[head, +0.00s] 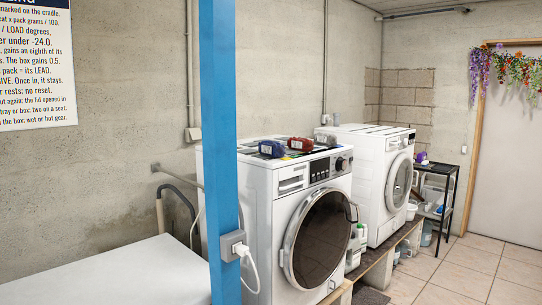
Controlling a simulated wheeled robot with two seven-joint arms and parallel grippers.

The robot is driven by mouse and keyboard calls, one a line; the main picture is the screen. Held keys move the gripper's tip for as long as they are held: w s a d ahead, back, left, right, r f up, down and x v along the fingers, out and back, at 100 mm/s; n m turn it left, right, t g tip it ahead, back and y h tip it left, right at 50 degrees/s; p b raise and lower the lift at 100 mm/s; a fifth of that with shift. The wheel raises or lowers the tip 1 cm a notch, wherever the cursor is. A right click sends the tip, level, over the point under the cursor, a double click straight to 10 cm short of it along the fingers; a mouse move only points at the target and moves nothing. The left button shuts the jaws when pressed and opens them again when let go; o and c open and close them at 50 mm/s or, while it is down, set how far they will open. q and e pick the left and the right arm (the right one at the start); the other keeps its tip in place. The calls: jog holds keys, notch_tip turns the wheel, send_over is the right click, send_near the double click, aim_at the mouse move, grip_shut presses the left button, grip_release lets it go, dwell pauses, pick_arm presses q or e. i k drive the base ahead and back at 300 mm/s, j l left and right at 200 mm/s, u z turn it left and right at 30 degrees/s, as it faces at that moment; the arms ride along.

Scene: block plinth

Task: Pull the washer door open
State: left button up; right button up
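The nearer white washer (258,230) stands on a low plinth, partly behind a blue post. Its round door (318,238) has dark glass and a silver rim and looks shut. A second white washer (370,160) stands farther back on the right, and its round door (399,182) also looks shut. Neither of my grippers shows in the head view.
A blue post (218,120) with a socket and white plug (236,246) stands in front of the nearer washer's left side. Blue (271,148) and red (300,143) items lie on its top. Bottles (356,248) stand between the washers. Tiled floor (470,270) at right is clear.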

aim_at(317, 239)
jog(key=i+j+z, duration=0.25)
jog(key=i, duration=0.3)
jog(key=i+j+z, duration=0.25)
jog(key=i, duration=0.25)
jog(key=i+l+z, duration=0.3)
jog(key=l, duration=0.2)
jog(key=i+z, duration=0.35)
jog(key=i, duration=0.4)
jog(key=i+j+z, duration=0.15)
jog(key=i+z, duration=0.25)
jog(key=i, duration=0.35)
